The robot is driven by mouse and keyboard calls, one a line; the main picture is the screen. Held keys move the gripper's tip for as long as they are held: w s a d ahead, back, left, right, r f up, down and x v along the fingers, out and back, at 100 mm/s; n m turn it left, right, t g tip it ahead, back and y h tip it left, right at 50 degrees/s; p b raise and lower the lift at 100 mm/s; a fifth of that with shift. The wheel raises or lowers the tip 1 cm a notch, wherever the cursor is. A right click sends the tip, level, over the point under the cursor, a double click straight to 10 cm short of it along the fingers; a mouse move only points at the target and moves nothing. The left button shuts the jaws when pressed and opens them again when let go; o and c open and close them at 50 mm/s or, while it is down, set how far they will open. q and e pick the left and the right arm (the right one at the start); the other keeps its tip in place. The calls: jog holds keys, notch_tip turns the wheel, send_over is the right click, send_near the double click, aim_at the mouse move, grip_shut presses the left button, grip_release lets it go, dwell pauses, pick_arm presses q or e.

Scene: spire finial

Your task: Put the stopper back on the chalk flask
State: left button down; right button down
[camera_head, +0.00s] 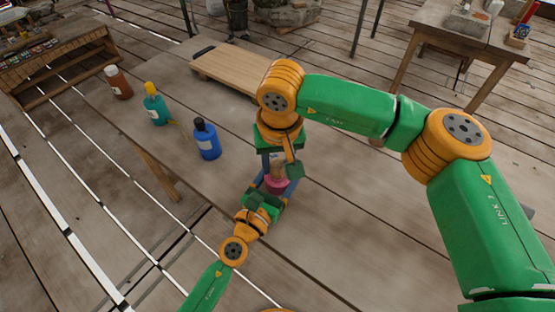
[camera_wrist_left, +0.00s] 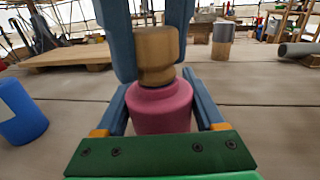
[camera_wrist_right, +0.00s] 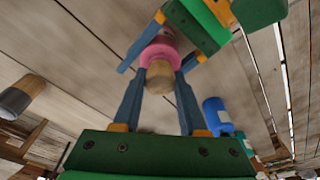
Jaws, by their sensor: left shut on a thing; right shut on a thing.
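A pink flask (camera_wrist_left: 160,108) stands upright between the fingers of my left gripper (camera_wrist_left: 160,100), which is shut on it. It also shows in the head view (camera_head: 275,185) and in the right wrist view (camera_wrist_right: 160,48). A tan stopper (camera_wrist_left: 157,55) is right above the flask's mouth, in line with it. It shows in the right wrist view (camera_wrist_right: 159,77) too. My right gripper (camera_head: 274,166) reaches down from above and is shut on the stopper. The stopper appears to meet the flask's neck, but I cannot tell how far it is seated.
A blue bottle (camera_head: 207,140), a teal bottle (camera_head: 157,110) with yellow cap and a red-brown bottle (camera_head: 119,84) stand on the table left of my grippers. A wooden board (camera_head: 235,70) lies at the back. A two-tone cylinder (camera_wrist_left: 222,42) stands beyond the flask.

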jog(key=shift+f, duration=0.1)
jog(key=shift+c, duration=1.9)
grip_release()
notch_tip(320, 180, up, 12)
jog(key=s, duration=0.1)
jog(key=shift+s+d, duration=0.15)
jog(key=shift+s, duration=0.25)
pick_arm(q)
grip_release()
pick_arm(e)
jog(key=shift+f, duration=0.1)
pick_arm(q)
jog(key=shift+s, duration=0.1)
